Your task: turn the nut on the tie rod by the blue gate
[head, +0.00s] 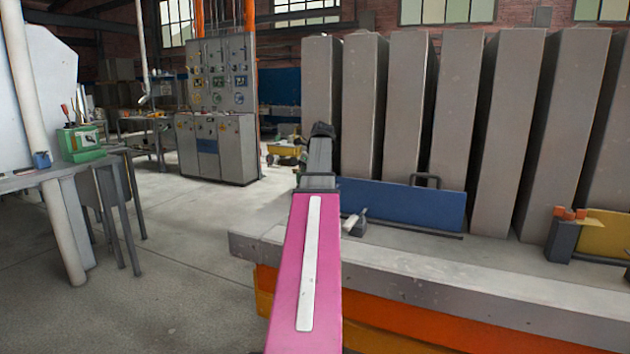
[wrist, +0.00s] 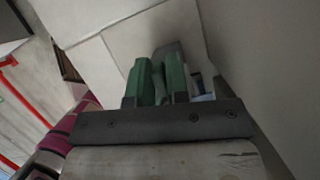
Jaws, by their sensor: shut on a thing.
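The blue gate (head: 408,207) is a low panel with a dark handle on top, standing on the grey bed in front of the tall grey panels. A small grey and white fitting (head: 355,221) is at its left end; I cannot make out the tie rod or nut there. My gripper (wrist: 160,66) shows two green fingers in the wrist view, close together and shut on a dark grey thing (wrist: 167,47), mostly hidden by the fingers. I cannot tell its exact shape. In the head view, my pink arm reaches forward left of the gate, and the fingers are not visible.
The tall grey panels (head: 459,110) stand in a row behind the gate. The bed's concrete edge (head: 470,285) runs along the front. A yellow gate (head: 606,235) with an orange-topped block (head: 565,234) is at the right. Open floor (head: 180,240) lies to the left.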

